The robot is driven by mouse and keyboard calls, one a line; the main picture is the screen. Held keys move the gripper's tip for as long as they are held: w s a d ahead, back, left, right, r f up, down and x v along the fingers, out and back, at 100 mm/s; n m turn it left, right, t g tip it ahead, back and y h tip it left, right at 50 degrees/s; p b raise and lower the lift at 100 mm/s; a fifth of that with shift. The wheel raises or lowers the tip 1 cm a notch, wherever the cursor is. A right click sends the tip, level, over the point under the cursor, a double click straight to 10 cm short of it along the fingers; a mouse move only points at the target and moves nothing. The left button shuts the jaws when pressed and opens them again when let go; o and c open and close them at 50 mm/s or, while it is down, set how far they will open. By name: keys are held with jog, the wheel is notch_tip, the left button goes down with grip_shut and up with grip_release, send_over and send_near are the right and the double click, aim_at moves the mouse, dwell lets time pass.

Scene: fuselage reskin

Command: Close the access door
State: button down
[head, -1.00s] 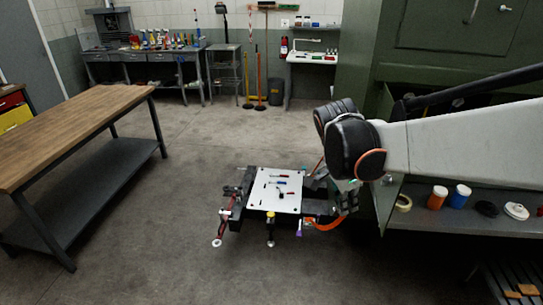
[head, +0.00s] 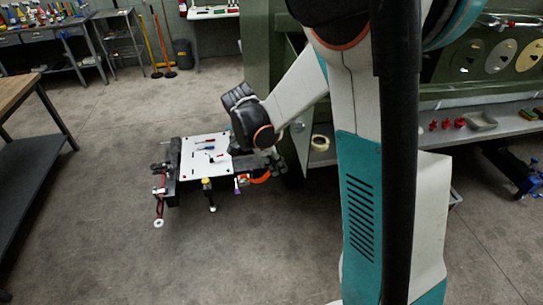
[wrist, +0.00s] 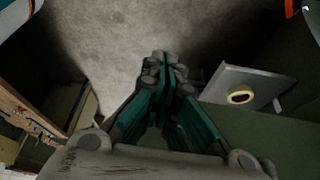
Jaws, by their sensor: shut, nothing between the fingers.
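My gripper (wrist: 163,75) is shut and empty in the wrist view, pointing over the concrete floor. In the head view my gripper (head: 274,162) is small and partly hidden behind my wrist. It is left of the green fuselage structure. A tall green panel (head: 257,50) stands at that structure's left end, behind my arm; I cannot tell whether it is the access door. A dark green surface (wrist: 262,148) fills the lower right of the wrist view, to the right of my gripper. No contact shows. The door's hinge and latch cannot be made out.
A grey shelf (wrist: 225,82) with a tape roll (wrist: 240,94) lies right of my gripper. A white tool board (head: 203,155) shows left of my wrist. A wooden bench (head: 18,88) stands at far left. Open floor lies between. My arm hides much of the fuselage.

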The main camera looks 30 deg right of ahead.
jog(key=shift+s+d+f, duration=0.2)
jog(key=shift+s+d, duration=0.05)
jog(key=shift+d, duration=0.45)
jog(key=shift+s+d+f, duration=0.2)
jog(key=shift+s+d, duration=0.1)
jog(key=shift+d, duration=0.4)
jog(key=shift+s+d+f, duration=0.2)
jog(key=shift+s+d, duration=0.05)
jog(key=shift+d, duration=0.45)
